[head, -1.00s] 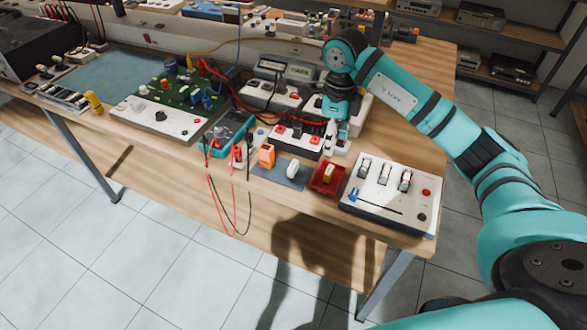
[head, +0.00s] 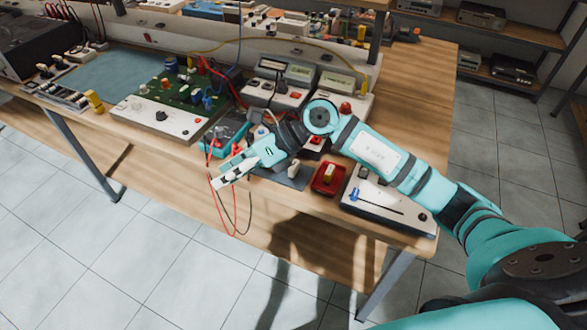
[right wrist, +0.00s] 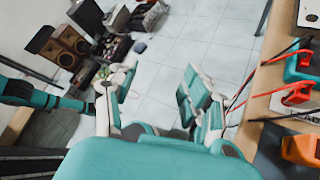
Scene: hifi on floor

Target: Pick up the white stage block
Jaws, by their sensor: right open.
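The small white block (head: 294,169) stands on a dark grey mat (head: 292,184) near the front edge of the bench, partly behind my right arm. My right gripper (head: 229,174) is open and empty. In the head view it is to the left of the block, out at the bench's front edge and pointing left. The right wrist view shows its two fingers spread, with nothing between them (right wrist: 158,98); the floor lies beyond. The white block does not show clearly in the right wrist view. My left gripper is not in view.
A red tray (head: 315,191) holding a yellow block stands right of the mat, beside a white slider panel (head: 385,211). An orange block (right wrist: 300,150) shows at right in the wrist view.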

